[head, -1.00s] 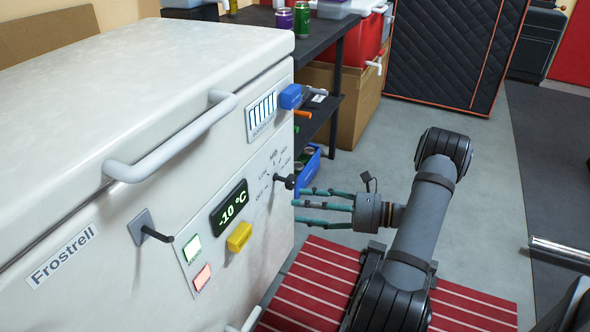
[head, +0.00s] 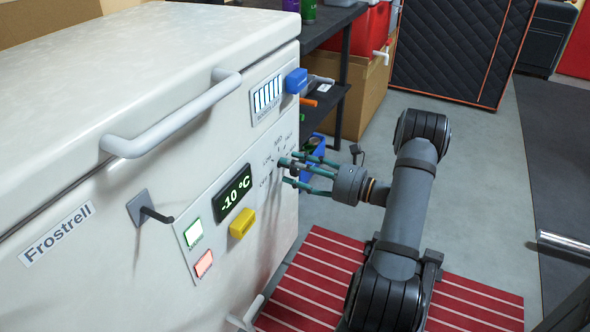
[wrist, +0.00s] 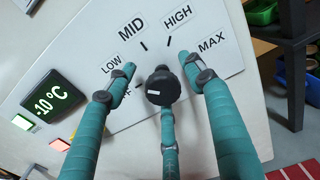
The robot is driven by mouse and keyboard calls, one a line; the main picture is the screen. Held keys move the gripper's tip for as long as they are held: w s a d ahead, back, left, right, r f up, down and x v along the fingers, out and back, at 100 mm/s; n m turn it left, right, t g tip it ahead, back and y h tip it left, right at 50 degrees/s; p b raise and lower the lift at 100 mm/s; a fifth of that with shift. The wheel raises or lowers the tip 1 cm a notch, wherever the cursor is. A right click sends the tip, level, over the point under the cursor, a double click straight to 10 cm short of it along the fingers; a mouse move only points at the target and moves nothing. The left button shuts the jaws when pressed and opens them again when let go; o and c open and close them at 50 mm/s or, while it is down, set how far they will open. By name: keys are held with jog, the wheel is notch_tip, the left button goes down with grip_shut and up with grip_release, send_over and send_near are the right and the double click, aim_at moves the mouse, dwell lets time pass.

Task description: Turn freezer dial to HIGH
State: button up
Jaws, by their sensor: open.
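The white Frostrell freezer (head: 130,215) stands on the left in the head view. Its black dial knob (wrist: 162,86) is in the middle of the wrist view, below the labels LOW, MID (wrist: 131,29), HIGH (wrist: 178,16) and MAX. A small white mark shows on the knob's lower left; I cannot tell which setting it points to. My three-fingered gripper (head: 292,171) is open at the dial and hides most of it in the head view. In the wrist view my gripper (wrist: 160,75) has fingers left, right and below the knob; I cannot tell whether any touches it.
A -10 °C display (head: 233,191), a yellow block (head: 242,223), and green and red lit buttons are left of the dial. A blue block (head: 296,80) is above it. A dark shelf with crates stands behind. Floor with a red striped mat (head: 310,280) lies right of the freezer.

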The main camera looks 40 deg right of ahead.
jog(key=c, duration=0.3)
jog(key=shift+d+r, duration=0.1)
jog(key=c, duration=0.8)
